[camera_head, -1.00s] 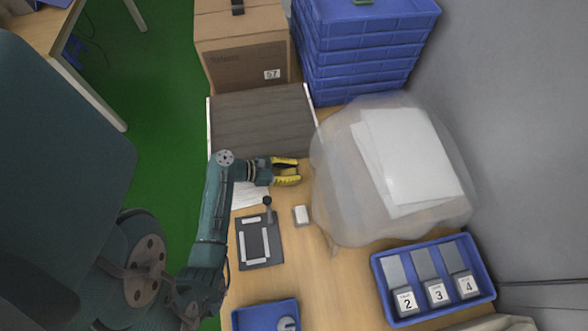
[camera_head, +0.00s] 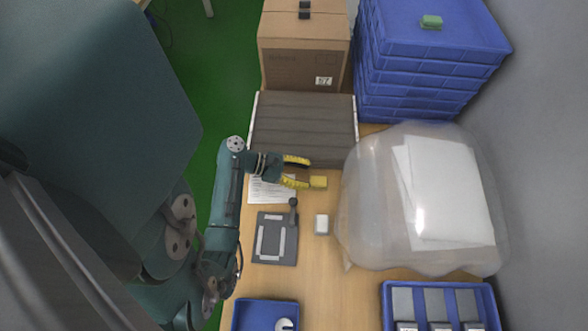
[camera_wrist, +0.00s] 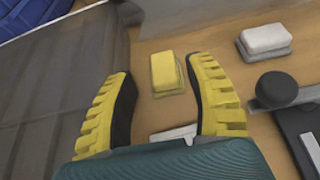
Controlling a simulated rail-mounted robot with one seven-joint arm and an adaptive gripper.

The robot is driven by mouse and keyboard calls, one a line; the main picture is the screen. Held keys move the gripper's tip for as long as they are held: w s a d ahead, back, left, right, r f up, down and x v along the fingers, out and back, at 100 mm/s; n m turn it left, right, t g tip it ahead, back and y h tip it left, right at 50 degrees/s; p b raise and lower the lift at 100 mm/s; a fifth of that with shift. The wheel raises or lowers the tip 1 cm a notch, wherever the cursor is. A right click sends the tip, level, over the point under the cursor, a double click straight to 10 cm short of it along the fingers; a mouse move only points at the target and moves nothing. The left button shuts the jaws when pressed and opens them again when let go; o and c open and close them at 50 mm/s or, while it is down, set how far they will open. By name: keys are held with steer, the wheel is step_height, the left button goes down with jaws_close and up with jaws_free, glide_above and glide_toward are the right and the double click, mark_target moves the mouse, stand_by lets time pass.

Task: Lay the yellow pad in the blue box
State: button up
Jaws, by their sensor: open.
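The yellow pad (camera_head: 318,182) is a small block lying flat on the wooden table, left of the clear plastic bag. In the wrist view the pad (camera_wrist: 167,73) lies beyond the fingertips, nearer the right finger. My gripper (camera_head: 298,172) is open and empty, with yellow ribbed fingers; its lower finger points toward the pad. The wrist view shows a gap between the fingers (camera_wrist: 162,72). A small blue box (camera_head: 262,312) stands at the bottom edge, partly cut off, with a round whitish item inside. Another blue box (camera_head: 388,305) at bottom right holds several grey plates.
A white block (camera_head: 321,224) and a dark fixture with a knobbed lever (camera_head: 275,238) stand in front of the pad. The bulky clear bag (camera_head: 375,235) is to the right. A grey ribbed board (camera_head: 300,125), a carton (camera_head: 300,50) and stacked blue crates (camera_head: 425,60) are behind.

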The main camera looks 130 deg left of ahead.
steer(key=v, duration=0.5)
